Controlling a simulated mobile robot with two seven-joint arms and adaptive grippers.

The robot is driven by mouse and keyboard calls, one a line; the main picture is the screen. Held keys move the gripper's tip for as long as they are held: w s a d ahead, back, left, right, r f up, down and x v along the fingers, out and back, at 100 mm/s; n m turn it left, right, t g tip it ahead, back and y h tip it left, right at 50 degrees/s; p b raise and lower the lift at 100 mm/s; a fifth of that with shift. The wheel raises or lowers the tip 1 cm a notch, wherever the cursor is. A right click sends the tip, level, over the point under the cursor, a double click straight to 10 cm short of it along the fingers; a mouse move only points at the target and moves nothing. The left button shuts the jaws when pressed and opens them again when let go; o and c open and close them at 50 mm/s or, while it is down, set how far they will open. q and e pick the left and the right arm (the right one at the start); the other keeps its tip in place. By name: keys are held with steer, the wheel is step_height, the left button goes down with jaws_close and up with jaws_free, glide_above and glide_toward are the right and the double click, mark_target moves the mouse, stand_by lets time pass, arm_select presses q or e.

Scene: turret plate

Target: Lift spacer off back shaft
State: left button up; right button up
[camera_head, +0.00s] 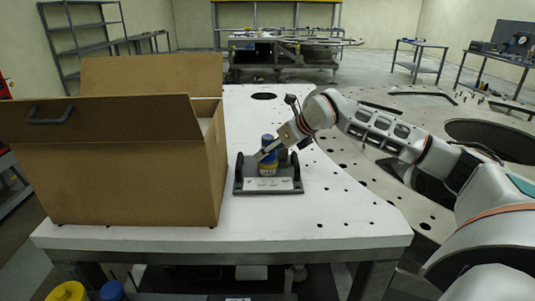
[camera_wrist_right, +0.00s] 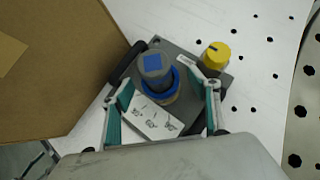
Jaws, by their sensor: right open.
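A grey fixture (camera_head: 240,187) with a white label plate sits on the white table. A blue-topped post (camera_wrist_right: 153,66) stands on it with a blue ring (camera_wrist_right: 175,84) around its lower part. A second, yellow-topped post (camera_wrist_right: 215,55) stands to the right in the wrist view. I cannot tell for sure which piece is the spacer. My right gripper (camera_wrist_right: 165,105) is open, its teal-padded fingers spread on either side of the blue-ringed post. My left gripper is not in view.
A large open cardboard box (camera_head: 130,165) stands close to the left of the fixture. The white table (camera_head: 330,225) has holes and is clear to the right and front. A perforated plate (camera_head: 430,110) lies behind my right arm.

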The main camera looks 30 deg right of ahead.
steer(key=shift+w+a+f, duration=0.1)
steer(key=shift+w+f, duration=0.15)
steer(key=shift+f, duration=0.05)
steer(key=c, duration=1.2)
steer(key=shift+r, duration=0.1)
